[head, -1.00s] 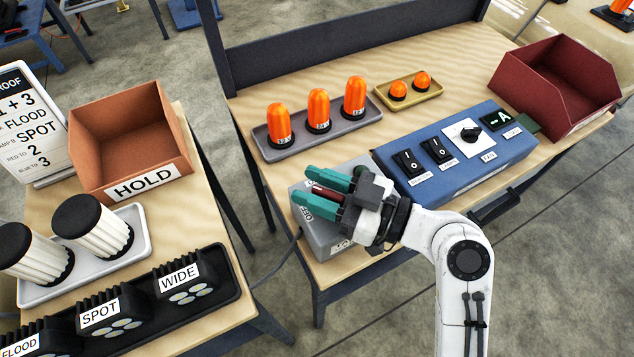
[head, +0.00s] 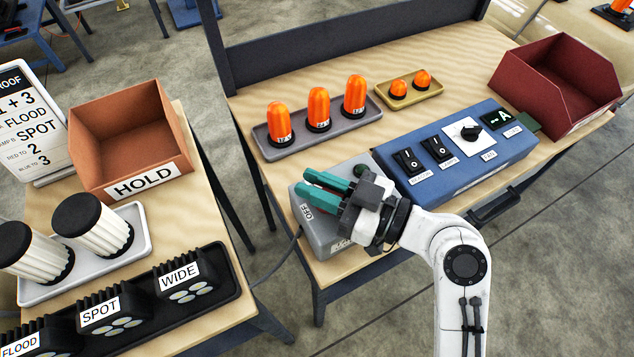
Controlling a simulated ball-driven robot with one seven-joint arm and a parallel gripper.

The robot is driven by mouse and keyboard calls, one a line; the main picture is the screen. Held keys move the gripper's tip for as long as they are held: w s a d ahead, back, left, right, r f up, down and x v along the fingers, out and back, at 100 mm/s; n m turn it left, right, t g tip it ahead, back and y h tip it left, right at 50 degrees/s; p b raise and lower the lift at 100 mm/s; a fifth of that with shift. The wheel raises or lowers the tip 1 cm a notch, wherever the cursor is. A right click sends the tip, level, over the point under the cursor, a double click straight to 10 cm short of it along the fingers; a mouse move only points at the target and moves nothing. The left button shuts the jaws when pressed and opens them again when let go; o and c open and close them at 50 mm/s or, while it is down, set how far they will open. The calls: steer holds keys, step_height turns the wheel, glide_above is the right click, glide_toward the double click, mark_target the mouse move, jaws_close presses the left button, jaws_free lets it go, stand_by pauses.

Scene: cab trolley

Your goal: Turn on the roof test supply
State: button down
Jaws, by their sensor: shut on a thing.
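The grey supply box (head: 315,232) sits at the front left corner of the wooden bench, with an OFF label (head: 306,212) on its left end. My gripper (head: 311,187), with green fingers, is over the top of this box. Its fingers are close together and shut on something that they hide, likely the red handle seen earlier. A dark green round part (head: 360,171) shows at the far side of the box, behind the gripper. The gripper and wrist cover much of the box top, so the handle's position cannot be told.
A blue switch panel (head: 455,182) with black switches and a rotary knob (head: 469,132) adjoins at the right. Orange beacons (head: 318,108) stand on a grey tray behind. A dark red bin (head: 560,85) is at the right. A HOLD bin (head: 130,140) and lamps fill the left table.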

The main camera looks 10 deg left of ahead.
steer(key=m+t+h, duration=0.1)
steer(key=t, duration=0.1)
steer(key=shift+m+t, duration=0.3)
steer(key=shift+m, duration=0.1)
steer(key=m+t+h+p, duration=0.2)
steer(key=shift+w+d+r+t+p, duration=0.2)
steer(key=shift+t+p, duration=0.1)
steer(key=shift+t, duration=0.1)
steer(key=m+t+h+p, duration=0.1)
steer(key=p, duration=0.1)
steer(key=m+t+h+p, duration=0.1)
steer(key=h+p, duration=0.1)
steer(key=p, duration=0.1)
steer(key=shift+w+d+r+m+t, duration=0.1)
steer(key=shift+w+m+t, duration=0.1)
steer(key=shift+m+t, duration=0.1)
steer(key=shift+m+t+h+p, duration=0.3)
steer(key=shift+p, duration=0.5)
steer(key=shift+d+f+h+p, duration=0.1)
steer(key=shift+f+h+p, duration=0.2)
steer(key=shift+p, duration=0.15)
steer(key=c, duration=1.1)
jaws_free()
steer(key=shift+c, duration=0.2)
